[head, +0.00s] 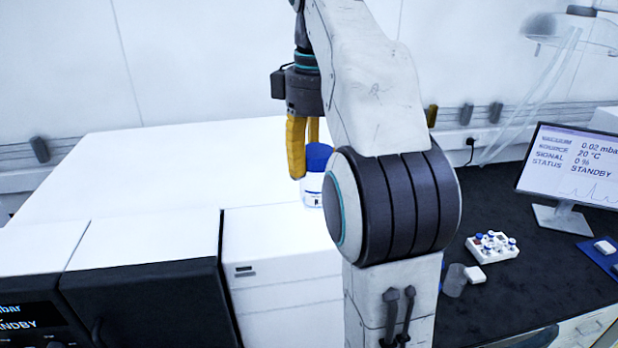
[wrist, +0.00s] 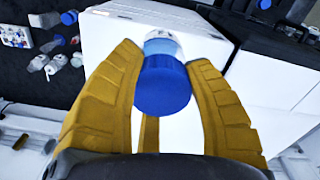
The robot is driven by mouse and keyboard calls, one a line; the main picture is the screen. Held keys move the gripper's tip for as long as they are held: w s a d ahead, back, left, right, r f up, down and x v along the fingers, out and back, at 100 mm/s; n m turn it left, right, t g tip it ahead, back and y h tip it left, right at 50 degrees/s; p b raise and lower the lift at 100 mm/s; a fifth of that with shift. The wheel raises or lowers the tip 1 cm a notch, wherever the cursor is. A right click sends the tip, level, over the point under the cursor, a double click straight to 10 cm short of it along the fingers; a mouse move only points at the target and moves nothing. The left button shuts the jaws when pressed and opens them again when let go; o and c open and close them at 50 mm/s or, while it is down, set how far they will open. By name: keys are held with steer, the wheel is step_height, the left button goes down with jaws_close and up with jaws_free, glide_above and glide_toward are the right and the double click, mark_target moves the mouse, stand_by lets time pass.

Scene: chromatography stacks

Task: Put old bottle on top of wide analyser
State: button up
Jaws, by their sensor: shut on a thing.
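A white bottle with a blue cap (head: 317,158) is held between the yellow fingers of my gripper (head: 304,150). In the wrist view the blue cap (wrist: 162,88) fills the space between the fingers (wrist: 162,65), with the pale labelled body beyond it. The bottle is upright over the broad white top (head: 185,165) of what looks like the wide analyser. Whether its base touches that surface is unclear. My arm hides the area just right of the bottle. The fingers are shut on the bottle.
Dark-fronted units (head: 150,305) stand at the front left. On the black bench at right are a vial rack (head: 492,246), a clear beaker (head: 455,280) and a monitor (head: 570,165). The white top left of the bottle is clear.

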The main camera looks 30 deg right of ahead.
steer(key=w+a+f, duration=0.2)
steer(key=w+f, duration=0.5)
steer(key=w, duration=0.4)
steer(key=shift+a+p, duration=0.25)
steer(key=shift+p, duration=0.1)
steer(key=shift+f+p, duration=0.3)
steer(key=shift+f, duration=1.5)
steer(key=shift+f, duration=0.15)
steer(key=o, duration=1.2)
steer(key=shift+r, duration=0.25)
steer(key=shift+r, duration=3.5)
